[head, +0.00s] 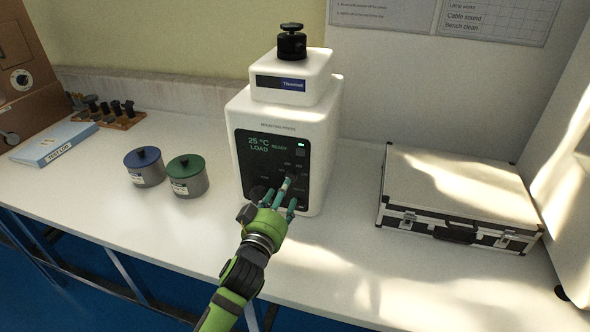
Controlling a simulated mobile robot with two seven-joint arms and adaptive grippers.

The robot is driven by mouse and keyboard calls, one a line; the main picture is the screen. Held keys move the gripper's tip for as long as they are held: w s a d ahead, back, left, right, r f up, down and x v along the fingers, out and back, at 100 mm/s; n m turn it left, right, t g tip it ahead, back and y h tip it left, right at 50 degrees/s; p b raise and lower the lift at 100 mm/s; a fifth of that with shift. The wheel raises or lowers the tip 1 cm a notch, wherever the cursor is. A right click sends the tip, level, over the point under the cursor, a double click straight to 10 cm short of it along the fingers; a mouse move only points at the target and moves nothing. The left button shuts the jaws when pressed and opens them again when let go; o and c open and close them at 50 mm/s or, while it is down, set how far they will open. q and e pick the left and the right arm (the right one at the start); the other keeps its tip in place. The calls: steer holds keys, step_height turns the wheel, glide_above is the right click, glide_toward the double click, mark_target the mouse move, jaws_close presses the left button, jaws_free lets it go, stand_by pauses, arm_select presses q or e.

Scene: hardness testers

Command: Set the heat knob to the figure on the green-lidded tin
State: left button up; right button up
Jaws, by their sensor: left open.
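The white mounting press (235,125) stands on the bench, its black front panel (250,165) reading "25 °C LOAD" and "READY". Dial markings surround a knob (291,178) on the panel's lower right; my fingers partly hide it and its setting is unclear. My left gripper (284,190) is open, its fingertips at this knob; I cannot tell whether they touch it. The green-lidded tin (187,168) stands left of the press, its pale label too small to read. My right gripper is out of view.
A blue-lidded tin (144,160) stands left of the green-lidded one. A blue test log folder (55,144) and a wooden rack (118,121) lie further left. A silver case (455,190) sits right of the press. The front of the bench is clear.

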mark_target(290, 177)
arm_select(q)
steer(key=x, duration=0.3)
steer(key=shift+d+r, duration=0.1)
steer(key=shift+r, duration=0.25)
steer(key=x, duration=0.3)
steer(key=shift+f, duration=0.2)
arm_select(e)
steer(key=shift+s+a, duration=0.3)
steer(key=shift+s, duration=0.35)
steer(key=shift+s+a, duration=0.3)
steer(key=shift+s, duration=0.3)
arm_select(q)
jaws_close()
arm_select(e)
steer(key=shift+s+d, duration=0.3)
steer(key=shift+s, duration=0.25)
